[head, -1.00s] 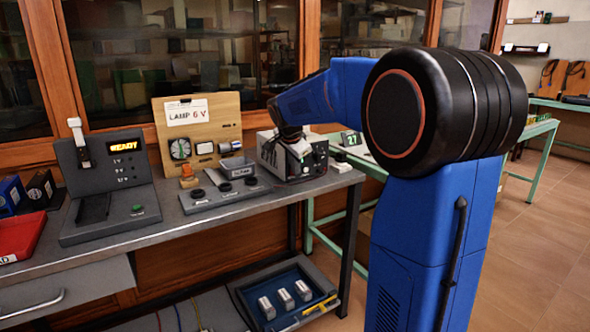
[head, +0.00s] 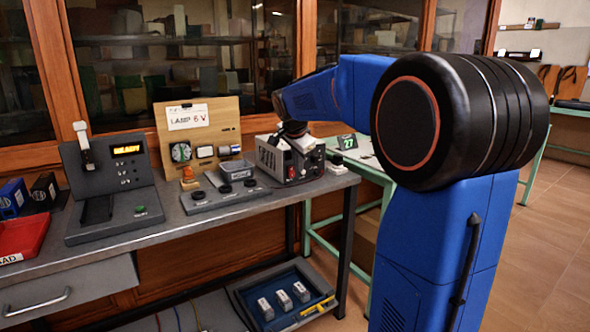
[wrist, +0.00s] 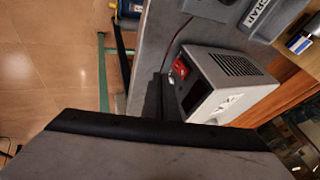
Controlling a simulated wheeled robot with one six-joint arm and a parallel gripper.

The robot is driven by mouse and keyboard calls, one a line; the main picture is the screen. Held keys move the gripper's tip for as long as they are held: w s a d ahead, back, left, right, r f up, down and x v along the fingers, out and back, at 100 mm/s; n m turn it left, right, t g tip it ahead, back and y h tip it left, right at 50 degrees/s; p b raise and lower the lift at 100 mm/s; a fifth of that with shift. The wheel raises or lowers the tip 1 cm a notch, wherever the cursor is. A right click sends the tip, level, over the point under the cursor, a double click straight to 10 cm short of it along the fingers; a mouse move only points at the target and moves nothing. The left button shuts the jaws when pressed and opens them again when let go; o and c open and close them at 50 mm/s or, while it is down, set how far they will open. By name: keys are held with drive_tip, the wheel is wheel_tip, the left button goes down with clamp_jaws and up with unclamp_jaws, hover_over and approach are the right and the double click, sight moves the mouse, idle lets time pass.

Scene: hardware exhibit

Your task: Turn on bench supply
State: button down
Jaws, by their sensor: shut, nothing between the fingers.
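The bench supply (head: 288,160) is a grey box with a vented side and dark front panel, at the right end of the workbench. In the wrist view the supply (wrist: 225,82) lies right of centre, with a red part (wrist: 179,75) on its dark front. My gripper (wrist: 157,93) is shut and empty, its dark fingers beside the supply's front; I cannot tell whether they touch. In the head view my wrist is over the supply and the fingers are hard to make out. The switch position cannot be read.
A LAMP 6 V board (head: 200,135) stands left of the supply, behind a low panel with black knobs (head: 225,191). A READY console (head: 118,185) and red tray (head: 25,237) are further left. Clear floor (head: 545,225) lies to the right.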

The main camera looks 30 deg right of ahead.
drive_tip(key=v, duration=0.8)
drive_tip(key=shift+r, duration=0.2)
drive_tip(key=shift+s+a+f, duration=0.1)
drive_tip(key=shift+s, duration=0.05)
